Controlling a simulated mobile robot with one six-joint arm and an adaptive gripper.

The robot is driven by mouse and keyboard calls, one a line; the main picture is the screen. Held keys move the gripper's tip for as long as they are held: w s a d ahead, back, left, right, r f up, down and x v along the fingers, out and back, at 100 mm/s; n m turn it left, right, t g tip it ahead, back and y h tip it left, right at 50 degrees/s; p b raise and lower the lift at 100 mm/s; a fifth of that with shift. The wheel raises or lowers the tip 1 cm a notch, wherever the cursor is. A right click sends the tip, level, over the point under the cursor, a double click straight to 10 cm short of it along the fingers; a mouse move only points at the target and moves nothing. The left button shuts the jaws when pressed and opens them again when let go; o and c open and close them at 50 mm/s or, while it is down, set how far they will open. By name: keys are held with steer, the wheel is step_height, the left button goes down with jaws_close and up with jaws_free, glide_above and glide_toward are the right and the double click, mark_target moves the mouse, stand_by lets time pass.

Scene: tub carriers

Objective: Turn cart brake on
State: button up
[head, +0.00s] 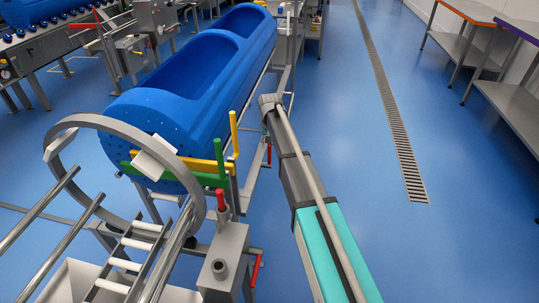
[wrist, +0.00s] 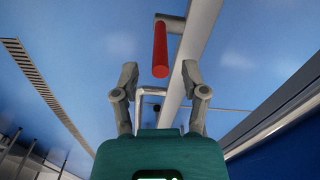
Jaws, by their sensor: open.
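A lever with a red grip (wrist: 160,50) and a grey arm (wrist: 170,22) shows in the wrist view. Its red grip hangs just ahead of my open gripper (wrist: 159,78), in line with the gap between the two fingers. The fingers are spread and empty, and no contact shows. In the head view my gripper (head: 269,103) is at the right side of the cart with the blue tub (head: 165,90), by its grey frame. A red handle (head: 269,154) is low on that side, partly hidden. I cannot tell for sure whether it is the same lever.
A grey frame bar (wrist: 203,40) runs close beside the lever. Green and yellow levers (head: 222,162) and a red-topped post (head: 221,200) stand at the tub's near end. Another red handle (head: 256,270) is lower down. Blue floor is clear to the right, before steel tables (head: 510,100).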

mark_target(269, 163)
steer(key=shift+f+b, duration=1.35)
steer(key=shift+f, duration=0.25)
jaws_close()
